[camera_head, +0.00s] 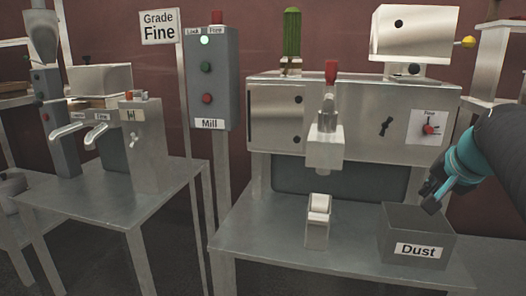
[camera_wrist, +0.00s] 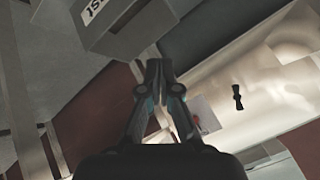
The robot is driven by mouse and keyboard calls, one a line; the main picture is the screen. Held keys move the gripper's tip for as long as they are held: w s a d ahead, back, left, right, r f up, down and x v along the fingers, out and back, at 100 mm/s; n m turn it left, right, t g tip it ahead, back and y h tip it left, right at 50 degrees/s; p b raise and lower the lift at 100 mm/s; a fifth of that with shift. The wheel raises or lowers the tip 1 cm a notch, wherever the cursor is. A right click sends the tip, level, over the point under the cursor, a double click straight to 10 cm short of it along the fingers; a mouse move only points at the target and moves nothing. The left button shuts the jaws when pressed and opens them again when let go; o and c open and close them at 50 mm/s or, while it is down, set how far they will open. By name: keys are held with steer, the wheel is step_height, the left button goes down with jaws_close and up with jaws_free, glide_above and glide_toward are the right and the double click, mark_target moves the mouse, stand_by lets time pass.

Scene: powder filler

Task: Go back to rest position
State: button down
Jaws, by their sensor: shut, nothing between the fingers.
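My gripper (camera_head: 431,198) is at the right of the head view, just above the grey box labelled Dust (camera_head: 385,240). It is shut and empty. In the wrist view the fingers of my gripper (camera_wrist: 159,65) meet at the centre, with nothing between them. The Dust box (camera_wrist: 132,28) shows at the top of that view, apart from the fingertips. My dark arm with its teal wrist comes in from the right edge of the head view.
The metal filler machine (camera_head: 290,105) stands behind, with a red-topped nozzle (camera_head: 326,140) over a small metal block (camera_head: 317,222). The Mill panel (camera_head: 209,80) and a left table (camera_head: 100,200) stand further left. The front table (camera_head: 270,240) has free room.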

steer(key=s+a+f+n+g+p, duration=0.1)
steer(key=s+a+f+n+p, duration=0.1)
steer(key=s+a+f+n, duration=0.3)
steer(key=s+a+f+n+g+y+p, duration=0.1)
steer(key=s+a+f, duration=0.5)
steer(key=s+a, duration=0.7)
steer(key=n+g+p, duration=0.1)
steer(key=n+p, duration=0.1)
steer(key=n, duration=0.1)
steer(key=shift+a+f+n, duration=0.2)
steer(key=shift+n, duration=0.2)
